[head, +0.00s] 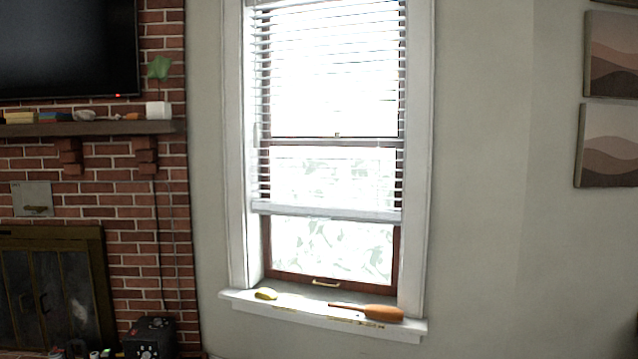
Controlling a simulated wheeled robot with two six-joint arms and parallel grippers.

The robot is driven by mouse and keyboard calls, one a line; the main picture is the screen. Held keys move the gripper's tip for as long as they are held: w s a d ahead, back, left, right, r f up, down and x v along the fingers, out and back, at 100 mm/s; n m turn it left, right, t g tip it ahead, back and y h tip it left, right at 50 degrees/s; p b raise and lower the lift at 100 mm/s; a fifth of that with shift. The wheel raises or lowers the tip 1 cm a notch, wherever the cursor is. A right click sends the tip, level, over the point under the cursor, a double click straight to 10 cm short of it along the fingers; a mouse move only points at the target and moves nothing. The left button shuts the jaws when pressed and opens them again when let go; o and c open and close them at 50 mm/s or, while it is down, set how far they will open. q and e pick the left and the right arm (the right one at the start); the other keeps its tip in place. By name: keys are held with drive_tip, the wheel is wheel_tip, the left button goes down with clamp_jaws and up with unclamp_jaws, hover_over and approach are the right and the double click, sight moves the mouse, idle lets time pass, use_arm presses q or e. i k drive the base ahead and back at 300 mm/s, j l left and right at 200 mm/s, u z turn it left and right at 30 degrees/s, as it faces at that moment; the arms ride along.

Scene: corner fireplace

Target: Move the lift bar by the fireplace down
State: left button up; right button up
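A window (330,240) with a brown sash stands to the right of the brick fireplace (50,235). White slatted blinds (330,178) hang over its upper part and end in a thick white horizontal bar (325,212), which sits well above the sill. The glass below that bar is uncovered. A small pale handle (326,283) is on the lower rail of the sash. I cannot tell from this view which of the two is the lift bar. Neither of my grippers is in view.
The white sill (300,308) holds a yellow object (266,294) and an orange-brown object with a thin handle (383,313). A dark box (150,338) stands on the left below. A mantel (90,128) holds small items. The right wall is bare below two pictures.

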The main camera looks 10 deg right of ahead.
sight(336, 218)
drive_tip(key=i+l, duration=0.2)
drive_tip(key=i, duration=0.35)
drive_tip(key=i+l+u, duration=0.15)
drive_tip(key=i, duration=0.35)
drive_tip(key=i+l, duration=0.3)
drive_tip(key=i, duration=0.25)
drive_tip(key=j+u, duration=0.05)
